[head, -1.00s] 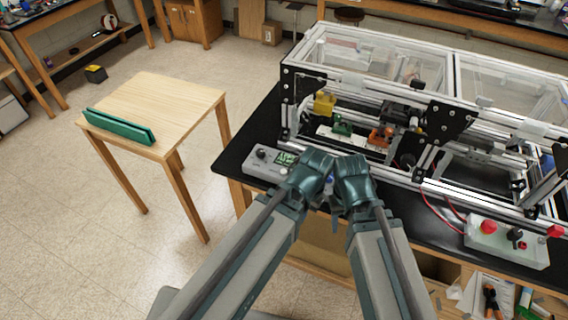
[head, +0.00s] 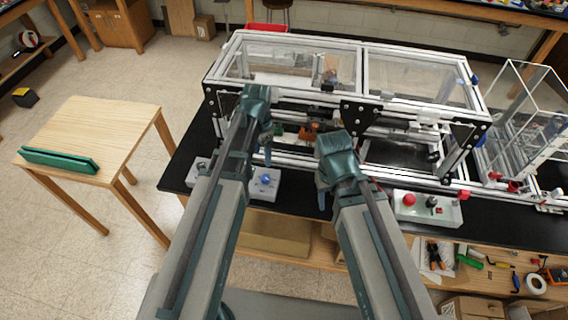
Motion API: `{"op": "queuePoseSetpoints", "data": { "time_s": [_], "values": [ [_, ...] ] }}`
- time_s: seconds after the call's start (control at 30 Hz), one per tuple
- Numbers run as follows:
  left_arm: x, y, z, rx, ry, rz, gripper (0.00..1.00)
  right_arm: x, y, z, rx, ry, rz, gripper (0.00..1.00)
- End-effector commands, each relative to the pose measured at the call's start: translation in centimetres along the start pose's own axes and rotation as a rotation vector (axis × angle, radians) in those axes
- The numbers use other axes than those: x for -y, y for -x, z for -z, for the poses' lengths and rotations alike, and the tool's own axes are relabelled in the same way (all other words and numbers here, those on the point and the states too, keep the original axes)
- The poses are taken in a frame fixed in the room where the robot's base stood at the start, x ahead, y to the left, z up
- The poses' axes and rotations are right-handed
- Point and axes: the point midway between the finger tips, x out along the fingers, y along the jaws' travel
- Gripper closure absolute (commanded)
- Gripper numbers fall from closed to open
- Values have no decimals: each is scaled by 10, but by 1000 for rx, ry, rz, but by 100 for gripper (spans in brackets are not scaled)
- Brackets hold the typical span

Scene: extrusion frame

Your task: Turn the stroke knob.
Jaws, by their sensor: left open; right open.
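A grey control box (head: 262,193) lies on the black bench top, partly hidden behind my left arm. A blue knob (head: 266,180) shows on its right part. I cannot read which knob is the stroke knob. My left gripper (head: 267,153) is open and empty, above and behind the blue knob in the picture, apart from it as far as I can tell. My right gripper (head: 322,195) is open and empty, between the two boxes near the bench's front edge.
An extrusion frame (head: 350,50) with clear panels stands on the bench behind both grippers, close to them. An orange part (head: 310,131) sits inside it. A wooden table (head: 100,125) with a green bar (head: 58,160) stands at left. Open floor lies between table and bench.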

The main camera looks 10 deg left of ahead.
Motion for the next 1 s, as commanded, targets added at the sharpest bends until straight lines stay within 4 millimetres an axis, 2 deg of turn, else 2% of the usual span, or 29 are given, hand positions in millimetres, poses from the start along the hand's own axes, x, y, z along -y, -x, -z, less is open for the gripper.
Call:
{"op": "queuePoseSetpoints", "data": {
  "time_s": [0.1,0.47,0.67,1.0],
  "values": [
    [10,6,-1,-5,-24,-1,31,0,6,0,0,0,0,50],
    [9,-7,-1,-6,-27,-1,31,1,-7,0,0,0,0,50],
    [9,-28,-1,-5,-26,-1,31,3,-28,2,-1,2,0,50],
    [9,-76,0,-5,-26,-1,31,7,-76,5,-1,12,-2,50]
  ]
}}
